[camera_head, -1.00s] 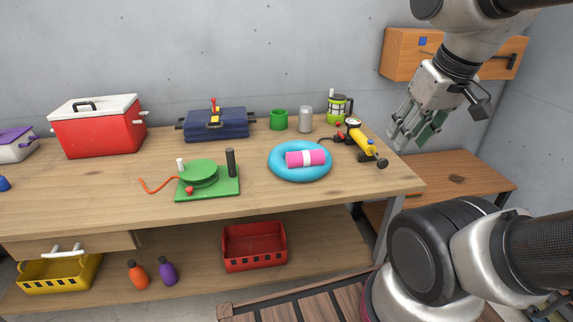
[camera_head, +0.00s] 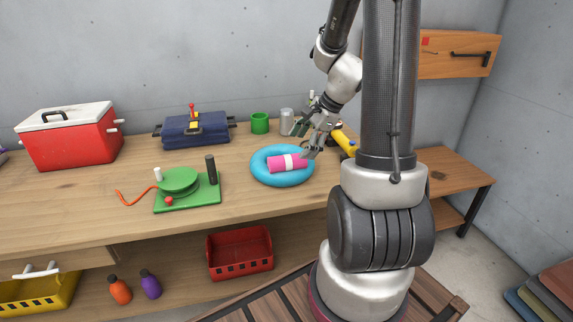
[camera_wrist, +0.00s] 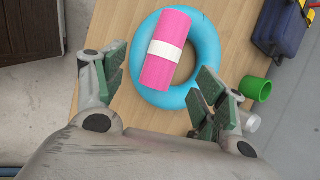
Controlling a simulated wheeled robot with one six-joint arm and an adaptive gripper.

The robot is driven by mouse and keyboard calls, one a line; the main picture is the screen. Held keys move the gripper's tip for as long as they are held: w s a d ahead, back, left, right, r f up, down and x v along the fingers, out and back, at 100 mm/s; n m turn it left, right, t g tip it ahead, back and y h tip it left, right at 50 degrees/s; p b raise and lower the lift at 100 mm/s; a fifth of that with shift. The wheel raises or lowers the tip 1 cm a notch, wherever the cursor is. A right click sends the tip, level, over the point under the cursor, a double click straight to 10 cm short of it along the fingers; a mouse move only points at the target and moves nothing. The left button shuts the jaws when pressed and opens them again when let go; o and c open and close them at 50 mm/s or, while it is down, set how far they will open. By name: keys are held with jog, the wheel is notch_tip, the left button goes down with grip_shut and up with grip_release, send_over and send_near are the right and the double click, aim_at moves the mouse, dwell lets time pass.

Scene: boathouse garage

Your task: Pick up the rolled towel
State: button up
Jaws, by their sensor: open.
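The rolled towel (camera_head: 288,163) is pink with a white band. It lies on a blue ring (camera_head: 272,180) on the workbench. In the wrist view the towel (camera_wrist: 166,48) lies tilted across the blue ring (camera_wrist: 208,52), ahead of the fingers and roughly between their lines. My gripper (camera_head: 312,148) is open and empty, above and just right of the towel in the head view. In the wrist view my gripper (camera_wrist: 158,88) has its green-padded fingers spread wide. No contact with the towel shows.
A yellow pump (camera_head: 345,143), grey can (camera_head: 287,121) and green mug (camera_head: 260,123) stand near the ring. Left are a green reel device (camera_head: 180,185), a blue toolbox (camera_head: 195,130) and a red cooler (camera_head: 72,140). Bare workbench top (camera_head: 235,198) lies in front of the ring.

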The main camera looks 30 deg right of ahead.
aim_at(293, 157)
jog(key=shift+m, duration=0.4)
jog(key=x, duration=0.8)
jog(key=shift+w+d+f, duration=0.2)
jog(key=shift+w+f, duration=0.05)
jog(key=shift+w, duration=0.15)
jog(key=shift+c, duration=0.3)
jog(key=c, duration=1.1)
